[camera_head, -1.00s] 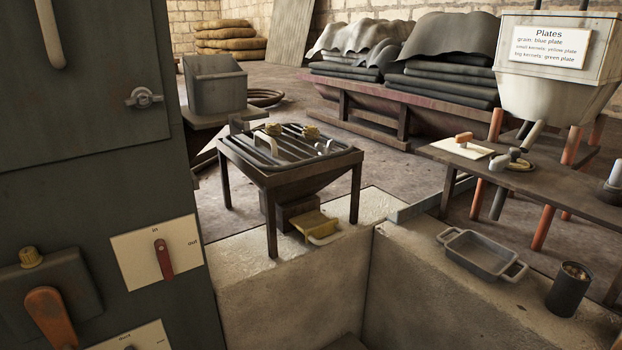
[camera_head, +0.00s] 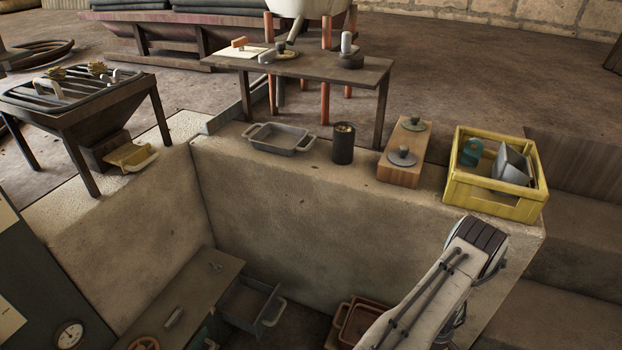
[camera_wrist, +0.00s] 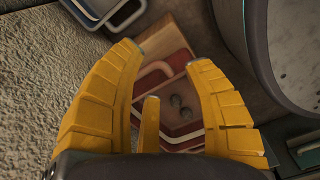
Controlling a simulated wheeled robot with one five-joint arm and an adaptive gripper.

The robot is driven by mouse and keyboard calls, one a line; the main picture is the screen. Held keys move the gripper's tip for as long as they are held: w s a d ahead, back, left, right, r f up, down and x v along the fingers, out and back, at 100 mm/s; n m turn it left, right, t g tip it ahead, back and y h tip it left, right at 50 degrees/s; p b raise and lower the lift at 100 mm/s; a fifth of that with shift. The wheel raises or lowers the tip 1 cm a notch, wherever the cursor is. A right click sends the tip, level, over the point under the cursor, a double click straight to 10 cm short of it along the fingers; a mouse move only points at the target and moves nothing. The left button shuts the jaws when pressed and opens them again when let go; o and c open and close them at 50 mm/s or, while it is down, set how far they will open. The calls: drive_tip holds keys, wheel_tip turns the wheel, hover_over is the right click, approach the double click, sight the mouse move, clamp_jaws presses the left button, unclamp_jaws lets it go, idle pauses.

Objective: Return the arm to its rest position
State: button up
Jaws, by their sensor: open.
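My gripper (camera_wrist: 165,65) shows in the wrist view as curved yellow fingers spread apart. Nothing is between them, so it is open and empty. Past the fingers lies a reddish tray (camera_wrist: 180,95) with a pale rim and two small grey round pieces (camera_wrist: 181,106) in it. In the head view my arm rises at the lower right, in front of the low concrete wall. My gripper is not visible there. A brown-red tray (camera_head: 362,322) lies low beside my arm, partly hidden by it.
On the wall top stand a grey pan (camera_head: 280,139), a dark cup (camera_head: 343,143), a wooden block with knobs (camera_head: 399,172) and a yellow crate (camera_head: 495,205). An open grey drawer (camera_head: 250,302) juts out below. A grated table (camera_head: 75,115) stands at left.

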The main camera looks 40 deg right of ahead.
drive_tip(key=w+a+r+h+p, duration=0.1)
drive_tip(key=w+r+p, duration=0.4)
drive_tip(key=w+r, duration=0.85)
drive_tip(key=w+a+r+p, duration=0.3)
drive_tip(key=w+r, duration=0.5)
drive_tip(key=r, duration=1.1)
drive_tip(key=w+a+r+t+p, duration=0.1)
drive_tip(key=w+a+r+p, duration=0.3)
drive_tip(key=r, duration=0.5)
drive_tip(key=w+a+r+p, duration=0.3)
drive_tip(key=a+r, duration=0.4)
drive_tip(key=r, duration=0.1)
drive_tip(key=a+r+t+p, duration=0.1)
drive_tip(key=a+r+p, duration=0.4)
drive_tip(key=a+r, duration=0.65)
drive_tip(key=s+a+r+t+y+p, duration=0.1)
drive_tip(key=s+a+r+p, duration=0.5)
drive_tip(key=s+a+r, duration=0.4)
drive_tip(key=shift+a+r, duration=1)
drive_tip(key=shift+a, duration=0.3)
